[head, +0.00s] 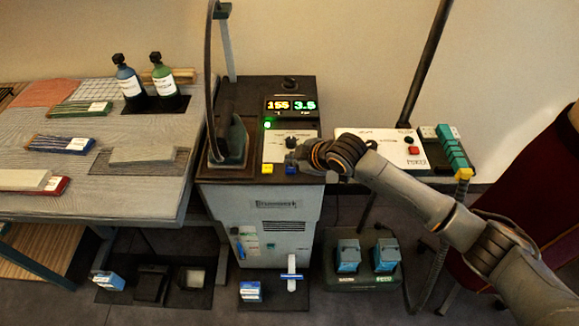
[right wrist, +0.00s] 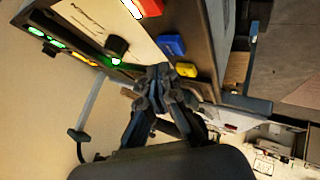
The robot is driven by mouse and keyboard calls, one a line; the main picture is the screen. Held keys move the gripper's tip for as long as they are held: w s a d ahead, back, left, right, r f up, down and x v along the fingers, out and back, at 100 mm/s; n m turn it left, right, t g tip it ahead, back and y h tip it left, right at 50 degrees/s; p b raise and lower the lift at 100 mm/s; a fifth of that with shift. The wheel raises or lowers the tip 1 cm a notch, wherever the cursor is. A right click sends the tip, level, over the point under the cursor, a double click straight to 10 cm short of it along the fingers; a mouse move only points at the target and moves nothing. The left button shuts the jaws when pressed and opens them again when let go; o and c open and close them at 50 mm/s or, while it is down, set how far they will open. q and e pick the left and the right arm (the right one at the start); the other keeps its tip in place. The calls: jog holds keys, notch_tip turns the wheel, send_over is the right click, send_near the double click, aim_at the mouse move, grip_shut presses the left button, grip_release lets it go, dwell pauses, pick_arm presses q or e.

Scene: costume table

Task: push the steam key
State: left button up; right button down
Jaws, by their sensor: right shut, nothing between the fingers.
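The steam station (head: 280,200) has a dark top with a lit display (head: 290,104) and a pale control panel. A yellow key (head: 267,169) and a blue key (head: 292,169) sit along its front edge. No readable label shows which is the steam key. My right gripper (head: 291,157) is shut and empty, just above the blue key in the head view. In the right wrist view its closed fingertips (right wrist: 158,75) are close to the yellow key (right wrist: 186,70) and blue key (right wrist: 171,45). I cannot tell whether they touch anything. My left gripper is not in view.
A black knob (head: 291,143) and green lamp (head: 267,125) are on the panel. An iron (head: 230,140) stands at the left. A power box (head: 385,148) with a red button is at the right. Two pedals (head: 348,255) are on the floor.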

aim_at(293, 170)
jog(key=shift+f, duration=0.1)
dwell(0.5)
jog(key=shift+f, duration=0.35)
jog(key=shift+f, duration=0.5)
dwell(0.6)
jog(key=shift+r+p, duration=0.8)
jog(key=shift+r, duration=0.2)
notch_tip(293, 170, up, 6)
jog(key=p, duration=0.5)
